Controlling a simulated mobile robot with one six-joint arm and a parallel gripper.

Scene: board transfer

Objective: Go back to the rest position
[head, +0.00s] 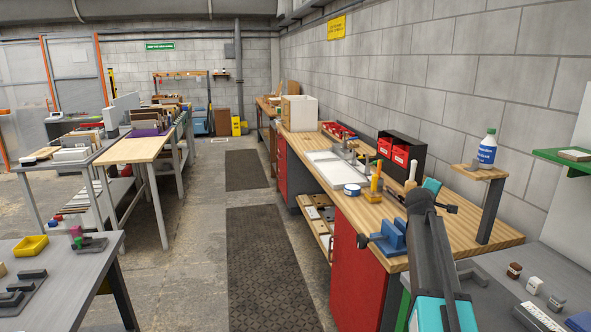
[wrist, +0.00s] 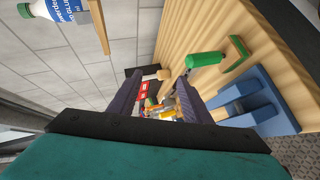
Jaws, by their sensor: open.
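My gripper (wrist: 160,100) is open, its two dark fingers apart with nothing held between them in the wrist view. In that view, bench items show beyond the gap, and it hangs clear of the worktop. In the head view my arm reaches up from the bottom right over the wooden workbench (head: 350,205), and the fingers cannot be made out clearly. A blue vise (head: 389,238) stands on the bench just left of my arm; it also shows at the right in the wrist view (wrist: 243,103).
A small shelf (head: 480,172) with a glue bottle (head: 487,148) stands right of my arm, near the wall. Red bins (head: 400,155) sit at the bench's back. A grey table (head: 55,275) is at the left. The matted aisle (head: 265,265) is clear.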

